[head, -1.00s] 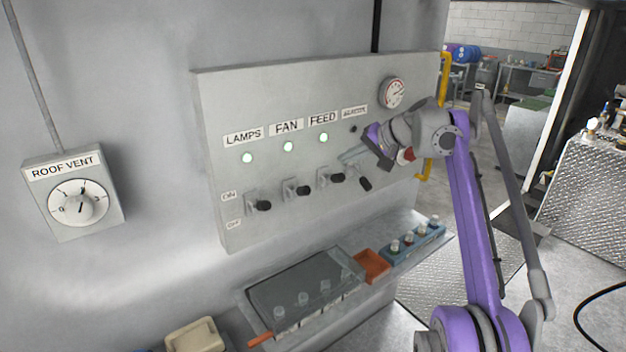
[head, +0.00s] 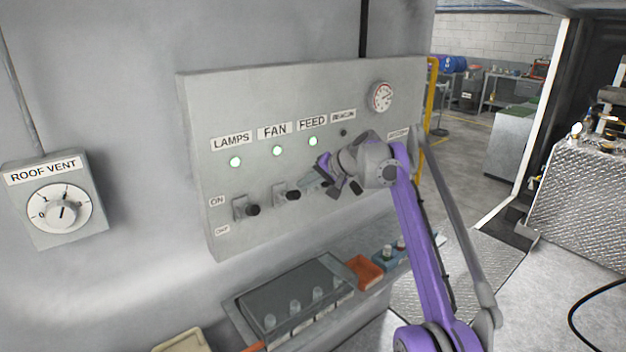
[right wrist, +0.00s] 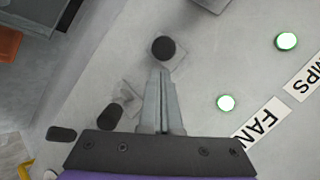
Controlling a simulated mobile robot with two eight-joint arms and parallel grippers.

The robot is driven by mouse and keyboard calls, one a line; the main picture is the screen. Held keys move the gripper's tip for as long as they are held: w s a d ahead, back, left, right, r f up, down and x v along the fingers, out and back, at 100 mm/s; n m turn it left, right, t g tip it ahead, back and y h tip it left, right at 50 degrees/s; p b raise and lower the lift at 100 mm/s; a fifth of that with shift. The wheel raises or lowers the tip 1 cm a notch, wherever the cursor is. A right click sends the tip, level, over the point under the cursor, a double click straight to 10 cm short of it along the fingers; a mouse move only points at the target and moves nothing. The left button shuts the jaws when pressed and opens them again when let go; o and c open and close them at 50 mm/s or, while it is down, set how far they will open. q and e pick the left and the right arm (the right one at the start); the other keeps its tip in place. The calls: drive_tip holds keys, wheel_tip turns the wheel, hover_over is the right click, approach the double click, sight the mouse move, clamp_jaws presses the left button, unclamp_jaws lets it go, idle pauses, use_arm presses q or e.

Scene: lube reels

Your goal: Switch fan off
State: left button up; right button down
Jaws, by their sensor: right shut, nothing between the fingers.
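The fan switch (head: 292,195) is a dark-tipped lever on the grey wall panel, below the FAN label (head: 275,131). Its lever stands at the same height as the lamps lever, towards the ON side. The green fan light (head: 277,151) is lit. My right gripper (head: 308,182) is shut and empty, just right of the fan switch and in front of the feed switch, which it mostly hides. In the right wrist view, the shut fingertips (right wrist: 163,73) point at the fan lever's black knob (right wrist: 163,48), with a small gap seen between them. My left gripper is out of view.
The lamps switch (head: 251,210) is close on the left of the fan switch. A shelf below bears a dark grey case (head: 290,290) and an orange bin (head: 364,270). The roof vent dial (head: 60,208) is far left.

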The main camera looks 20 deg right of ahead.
drive_tip(key=shift+a+f, duration=0.15)
drive_tip(key=shift+a, duration=0.05)
drive_tip(key=shift+s, duration=0.1)
drive_tip(key=shift+s+f+t+b, duration=0.2)
drive_tip(key=shift+f+t+b, duration=0.1)
drive_tip(key=shift+b, duration=0.25)
